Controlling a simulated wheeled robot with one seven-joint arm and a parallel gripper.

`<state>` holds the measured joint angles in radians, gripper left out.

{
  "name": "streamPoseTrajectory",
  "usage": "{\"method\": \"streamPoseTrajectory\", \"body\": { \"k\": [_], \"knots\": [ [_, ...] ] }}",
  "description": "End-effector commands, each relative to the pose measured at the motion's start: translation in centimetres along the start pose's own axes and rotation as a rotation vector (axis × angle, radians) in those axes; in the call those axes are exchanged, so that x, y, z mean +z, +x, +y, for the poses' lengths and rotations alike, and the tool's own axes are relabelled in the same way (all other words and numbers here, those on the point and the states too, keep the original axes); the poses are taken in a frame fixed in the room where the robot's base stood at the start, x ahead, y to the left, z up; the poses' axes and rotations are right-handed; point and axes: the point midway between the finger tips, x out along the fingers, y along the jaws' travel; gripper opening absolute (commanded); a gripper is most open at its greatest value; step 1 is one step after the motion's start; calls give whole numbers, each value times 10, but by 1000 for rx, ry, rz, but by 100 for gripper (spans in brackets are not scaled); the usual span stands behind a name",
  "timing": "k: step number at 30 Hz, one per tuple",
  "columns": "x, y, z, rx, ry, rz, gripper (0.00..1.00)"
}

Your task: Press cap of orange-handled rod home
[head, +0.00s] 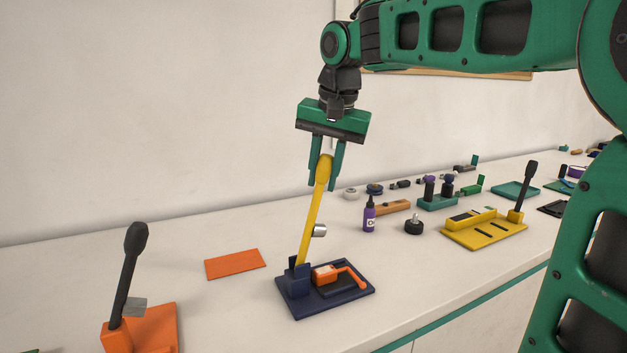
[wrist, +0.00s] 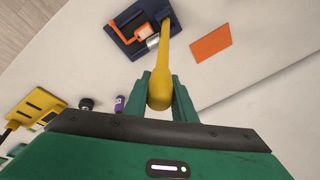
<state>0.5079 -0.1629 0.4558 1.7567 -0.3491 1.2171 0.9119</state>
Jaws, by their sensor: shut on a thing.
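My gripper (head: 325,184) points down, its two green fingers shut on the knobbed top of a yellow lever (head: 313,218). The wrist view shows the yellow knob (wrist: 160,92) between the fingers. The lever stands raised, tilted slightly right, from a navy base (head: 338,302). A silver cylinder (head: 320,231) sticks out from the lever's right side, above the base. On the base lies an orange-handled piece (head: 352,275) with a pale top; it also shows in the wrist view (wrist: 128,36). I cannot make out its cap separately.
An orange plate (head: 235,264) lies flat behind left of the navy base. An orange base with a black lever (head: 130,265) stands at the front left. A purple bottle (head: 369,215), a black knob (head: 413,226) and a yellow fixture (head: 485,232) stand to the right. Bare counter surrounds the navy base.

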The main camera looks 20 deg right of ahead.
Motion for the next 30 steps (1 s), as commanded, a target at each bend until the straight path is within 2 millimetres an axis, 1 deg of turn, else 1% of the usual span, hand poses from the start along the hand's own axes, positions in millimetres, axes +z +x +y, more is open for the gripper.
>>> {"method": "streamPoseTrajectory", "body": {
  "k": [6, 19, 20, 21, 22, 30],
  "knots": [
    [0, 1, 5, 23, 3, 7, 0],
    [-1, 1, 6, 26, 5, 8, 0],
    [-1, 1, 6, 26, 5, 8, 28],
    [-1, 1, 6, 26, 6, 9, 38],
    [-2, 1, 6, 26, 6, 9, 42],
    [-3, -1, 6, 23, 8, 14, 42]
  ]
}}
